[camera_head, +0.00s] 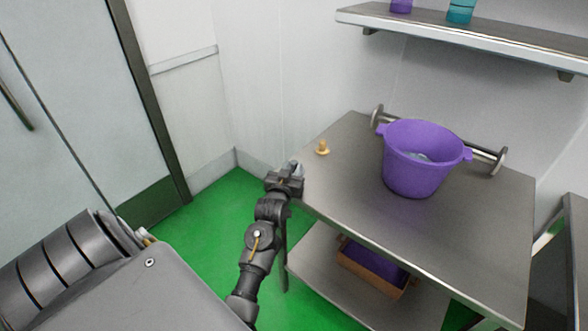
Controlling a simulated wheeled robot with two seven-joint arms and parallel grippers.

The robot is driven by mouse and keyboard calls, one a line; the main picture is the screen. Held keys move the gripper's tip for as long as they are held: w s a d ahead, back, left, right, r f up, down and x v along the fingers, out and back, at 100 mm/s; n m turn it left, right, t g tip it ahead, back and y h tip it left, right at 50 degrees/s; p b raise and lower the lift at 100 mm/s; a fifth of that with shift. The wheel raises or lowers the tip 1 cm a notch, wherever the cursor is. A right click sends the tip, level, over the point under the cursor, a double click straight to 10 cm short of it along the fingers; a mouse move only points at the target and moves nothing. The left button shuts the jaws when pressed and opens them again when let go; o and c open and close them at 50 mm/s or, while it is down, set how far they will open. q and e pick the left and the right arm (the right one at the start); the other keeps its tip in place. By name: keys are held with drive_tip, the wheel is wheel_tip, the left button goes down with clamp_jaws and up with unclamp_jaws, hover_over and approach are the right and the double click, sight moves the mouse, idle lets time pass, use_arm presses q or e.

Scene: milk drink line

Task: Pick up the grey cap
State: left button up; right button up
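My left gripper (292,172) is at the left edge of the steel table (455,235), pointing away from me. A small light grey patch shows at its fingertips; I cannot tell whether it is the fingers or a grey cap. Its finger gap is too small to make out. No grey cap can be clearly identified on the tabletop. A small tan, knob-shaped object (322,148) stands on the table just beyond and right of the gripper. A purple bucket (412,175) stands farther right, with something pale grey inside, mostly hidden. My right gripper is not in view.
A metal bar (488,154) with round ends is behind the bucket. A wall shelf (480,36) above holds a purple container and a teal container (460,11). A box with purple contents (372,265) sits on the lower shelf. The tabletop's front is clear.

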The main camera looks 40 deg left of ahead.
use_arm(q)
clamp_jaws()
wheel_tip(320, 180, up, 10)
idle(0.5)
